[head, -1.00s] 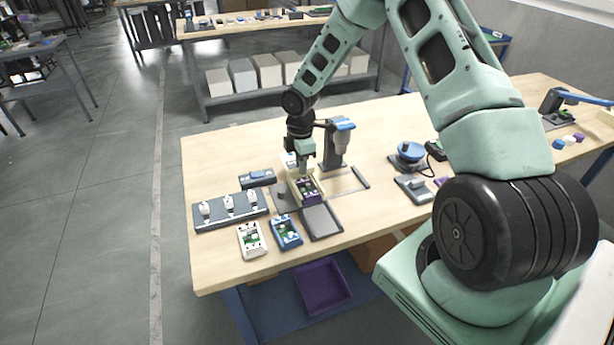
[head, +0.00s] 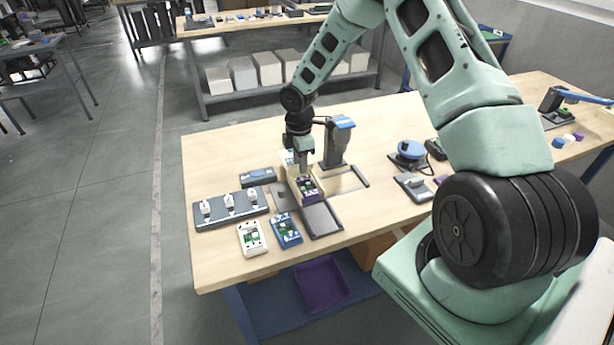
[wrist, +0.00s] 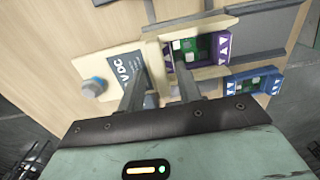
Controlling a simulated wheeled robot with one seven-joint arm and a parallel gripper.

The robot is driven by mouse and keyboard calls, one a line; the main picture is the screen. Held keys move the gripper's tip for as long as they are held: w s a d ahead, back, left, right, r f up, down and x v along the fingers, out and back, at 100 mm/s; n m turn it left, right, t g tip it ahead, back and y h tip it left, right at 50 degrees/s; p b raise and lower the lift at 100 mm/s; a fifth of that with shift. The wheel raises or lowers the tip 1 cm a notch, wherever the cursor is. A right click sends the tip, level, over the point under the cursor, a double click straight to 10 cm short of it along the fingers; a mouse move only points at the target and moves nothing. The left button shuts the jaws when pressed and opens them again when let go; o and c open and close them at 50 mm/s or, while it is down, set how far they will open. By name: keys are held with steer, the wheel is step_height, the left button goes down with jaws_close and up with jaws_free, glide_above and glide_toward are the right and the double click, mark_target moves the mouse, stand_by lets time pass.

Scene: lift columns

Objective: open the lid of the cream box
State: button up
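The cream box (wrist: 153,66) is below my gripper in the wrist view. A cream panel with a dark VDC label (wrist: 125,76) lies on its left side, and a purple unit with a green board (wrist: 198,49) is on its right. In the head view the purple unit (head: 308,190) shows just in front of my gripper (head: 304,171), which hides much of the box. In the wrist view my gripper (wrist: 161,88) has its two fingers apart, over the box's cream edge. I cannot tell whether they touch it, or the lid's exact angle.
A blue unit (head: 286,231) and a white unit (head: 251,238) lie near the table's front edge. A dark rack with white pieces (head: 230,208) is at the left. A grey stand with a blue top (head: 338,142) rises close to the right of my gripper. The table's back left is clear.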

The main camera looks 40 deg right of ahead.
steer(key=shift+r+p, duration=2.25)
steer(key=shift+r, duration=0.75)
steer(key=s+a+r+m+b, duration=0.25)
steer(key=s+a+r, duration=0.3)
steer(key=a, duration=0.45)
steer(key=s+a+r+m+b, duration=0.1)
steer(key=s+a+r+b, duration=0.2)
steer(key=s+a+r, duration=0.55)
steer(key=s+a+m+b, duration=0.1)
steer(key=s+a, duration=0.1)
steer(key=s, duration=0.4)
steer(key=s+a+f+m+b, duration=0.1)
steer(key=s+a, duration=0.2)
steer(key=s, duration=0.3)
steer(key=s+a+m+b, duration=0.1)
steer(key=s+a, duration=0.2)
steer(key=s, duration=0.4)
steer(key=shift+a+f+y, duration=0.15)
steer(key=shift+a+y, duration=0.1)
steer(key=shift+y, duration=0.05)
steer(key=shift+m, duration=0.35)
